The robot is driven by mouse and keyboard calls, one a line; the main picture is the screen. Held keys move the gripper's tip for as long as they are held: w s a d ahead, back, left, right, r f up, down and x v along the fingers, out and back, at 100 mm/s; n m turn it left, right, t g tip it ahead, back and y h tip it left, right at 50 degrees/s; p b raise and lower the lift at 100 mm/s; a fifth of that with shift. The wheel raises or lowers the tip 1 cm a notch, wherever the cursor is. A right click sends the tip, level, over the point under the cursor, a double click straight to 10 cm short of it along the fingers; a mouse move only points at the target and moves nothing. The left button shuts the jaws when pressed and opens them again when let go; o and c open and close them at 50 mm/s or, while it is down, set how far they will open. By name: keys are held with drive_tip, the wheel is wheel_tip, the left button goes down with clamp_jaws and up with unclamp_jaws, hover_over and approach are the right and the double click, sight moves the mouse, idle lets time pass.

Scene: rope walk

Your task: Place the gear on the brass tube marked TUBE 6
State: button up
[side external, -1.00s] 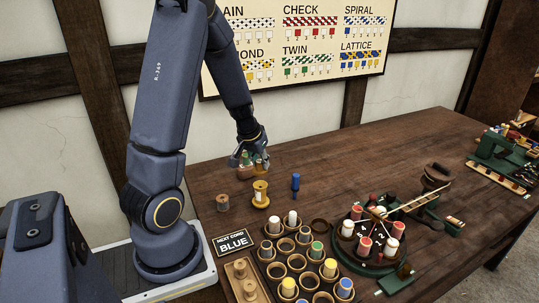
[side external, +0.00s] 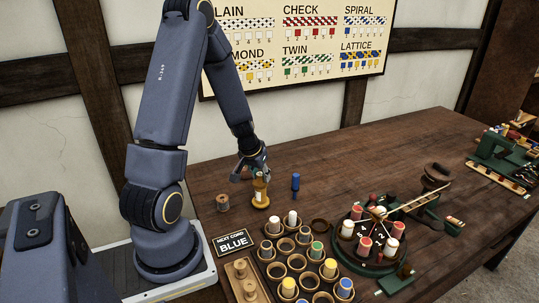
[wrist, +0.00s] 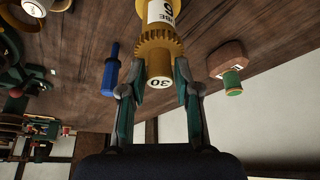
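The brass-coloured gear (wrist: 158,48), with a pale hub face marked 30, is between the two fingers of my gripper (wrist: 160,72) in the wrist view. The fingertips appear to touch its toothed rim on both sides. Directly beyond it in line is the brass tube (wrist: 163,12), whose white label is partly cut off and shows a 6. In the side view the tube (side external: 260,197) stands upright on the bench, with my gripper (side external: 255,172) right at its top. I cannot tell whether the gear is fully seated on the tube.
A brown block with a green end (wrist: 228,60) is close by. A rack (side external: 285,245) of bobbins and a round green bobbin machine (side external: 350,262) are in front. The bench behind is clear.

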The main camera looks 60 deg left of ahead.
drive_tip(key=shift+o, duration=1.1)
drive_tip(key=v, duration=1.2)
drive_tip(key=d+r+m+t+h, duration=0.25)
drive_tip(key=d+r, duration=0.55)
drive_tip(key=d, duration=0.5)
drive_tip(key=s+d+r+m, duration=0.4)
drive_tip(key=s+d, duration=0.2)
drive_tip(key=d, duration=0.3)
drive_tip(key=shift+s+r, duration=0.25)
